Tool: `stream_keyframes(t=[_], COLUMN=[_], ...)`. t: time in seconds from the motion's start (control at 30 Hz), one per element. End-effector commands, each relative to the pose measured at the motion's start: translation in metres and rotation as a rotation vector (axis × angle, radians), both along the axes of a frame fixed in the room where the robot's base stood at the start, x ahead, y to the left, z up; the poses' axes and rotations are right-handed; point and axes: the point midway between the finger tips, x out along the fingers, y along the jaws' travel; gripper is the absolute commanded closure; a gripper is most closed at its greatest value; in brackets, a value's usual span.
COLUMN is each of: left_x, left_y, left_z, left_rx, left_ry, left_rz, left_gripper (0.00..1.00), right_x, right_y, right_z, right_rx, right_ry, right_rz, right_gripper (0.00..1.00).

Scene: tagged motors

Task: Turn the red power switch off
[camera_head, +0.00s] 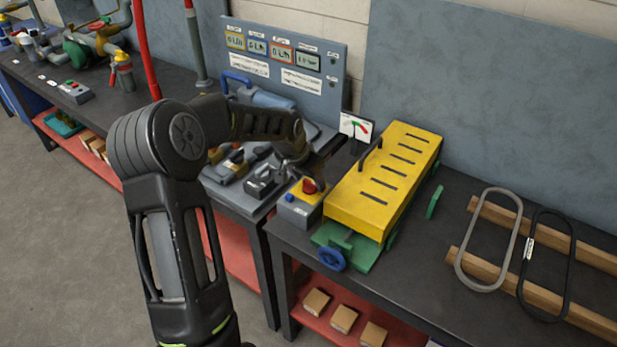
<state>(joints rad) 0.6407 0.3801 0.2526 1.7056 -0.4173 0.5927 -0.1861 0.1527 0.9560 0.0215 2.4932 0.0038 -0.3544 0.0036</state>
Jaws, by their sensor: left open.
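The red power switch (309,186) is a red knob on the yellow top of a small grey box (296,212). A blue button (290,198) sits beside it on the left. The box stands at the near left corner of the right bench. My left arm reaches in from the left, and its open gripper (312,172) points down just above the red knob. The fingers partly cover the knob's upper side, so I cannot tell if they touch it. My right gripper is out of view.
A yellow slotted guard (385,180) on a green base with a blue handwheel (332,259) stands close right of the box. A small gauge (355,127) is behind. Two belts lie on wooden bars (490,212) at right. A tagged grey panel (285,65) stands behind the left bench.

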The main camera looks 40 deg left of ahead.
Motion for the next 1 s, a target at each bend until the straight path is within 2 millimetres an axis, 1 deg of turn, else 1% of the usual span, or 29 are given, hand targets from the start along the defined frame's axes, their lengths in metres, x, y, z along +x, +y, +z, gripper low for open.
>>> stream_keyframes(t=[0.27, 1.0], left_x=[0.0006, 0.0003], left_y=[0.0002, 0.0001], left_z=[-0.0017, -0.0014], left_rx=[0.001, 0.0], left_ry=[0.0, 0.0], left_rz=[0.0, 0.0], left_gripper=[0.4, 1.0], right_x=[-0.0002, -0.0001], right_y=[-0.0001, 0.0], right_z=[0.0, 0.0], right_rx=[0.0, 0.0], right_ry=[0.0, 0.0], right_rz=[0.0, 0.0], right_gripper=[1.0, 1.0])
